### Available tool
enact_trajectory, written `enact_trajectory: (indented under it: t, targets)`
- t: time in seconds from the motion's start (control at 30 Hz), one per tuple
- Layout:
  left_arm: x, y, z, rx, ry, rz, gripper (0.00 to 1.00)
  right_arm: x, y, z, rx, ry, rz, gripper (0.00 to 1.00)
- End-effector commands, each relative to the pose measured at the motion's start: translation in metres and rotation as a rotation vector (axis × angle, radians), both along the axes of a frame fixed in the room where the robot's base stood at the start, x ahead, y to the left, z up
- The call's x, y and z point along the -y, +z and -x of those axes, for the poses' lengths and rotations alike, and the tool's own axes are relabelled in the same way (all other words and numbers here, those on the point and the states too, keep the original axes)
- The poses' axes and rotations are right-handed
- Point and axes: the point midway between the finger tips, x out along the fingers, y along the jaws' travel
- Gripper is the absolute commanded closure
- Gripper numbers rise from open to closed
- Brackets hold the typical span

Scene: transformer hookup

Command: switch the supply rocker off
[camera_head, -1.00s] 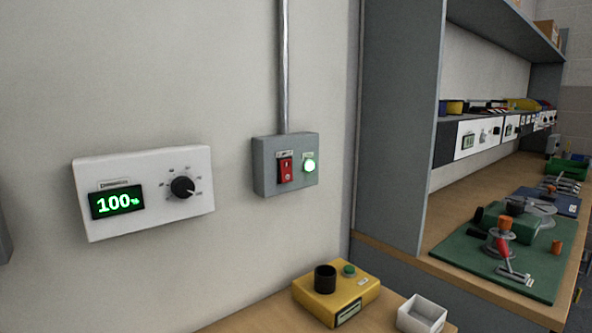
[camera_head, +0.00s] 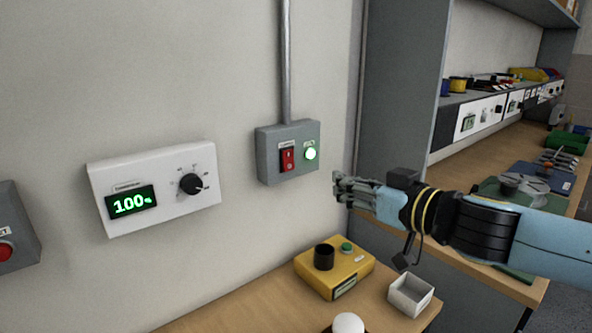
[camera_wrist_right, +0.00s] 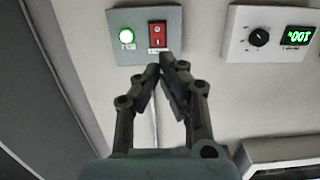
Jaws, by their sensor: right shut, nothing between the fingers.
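The red supply rocker (camera_head: 287,160) sits on a grey wall box (camera_head: 268,166), beside a lit green lamp (camera_head: 311,154). In the right wrist view the rocker (camera_wrist_right: 158,35) shows just past my fingertips, with the lit lamp (camera_wrist_right: 126,36) next to it. My right gripper (camera_head: 338,187) is to the right of the box in the head view, apart from it. Its fingers (camera_wrist_right: 167,62) are shut and hold nothing. My left gripper is not in view.
A white dimmer box (camera_head: 165,215) reading 100% hangs left of the switch box. A yellow device (camera_head: 350,268) and a small white tray (camera_head: 410,295) stand on the bench below. A red button box (camera_head: 12,235) is at far left. A grey shelf panel (camera_head: 400,90) stands at right.

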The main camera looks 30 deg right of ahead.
Motion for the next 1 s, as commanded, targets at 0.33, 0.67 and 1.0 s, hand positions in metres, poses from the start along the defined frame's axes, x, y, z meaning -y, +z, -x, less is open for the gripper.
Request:
enact_trajectory:
  t: [0.33,0.67,1.0]
  targets:
    - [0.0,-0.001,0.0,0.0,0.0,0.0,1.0,0.0,-0.001,-0.002,0.0,-0.003,-0.003,1.0]
    - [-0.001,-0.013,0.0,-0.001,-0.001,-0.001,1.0,-0.001,-0.006,-0.033,0.003,-0.007,-0.008,1.0]
    - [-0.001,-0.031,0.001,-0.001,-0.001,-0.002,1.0,-0.006,-0.013,-0.09,0.002,-0.007,-0.011,1.0]
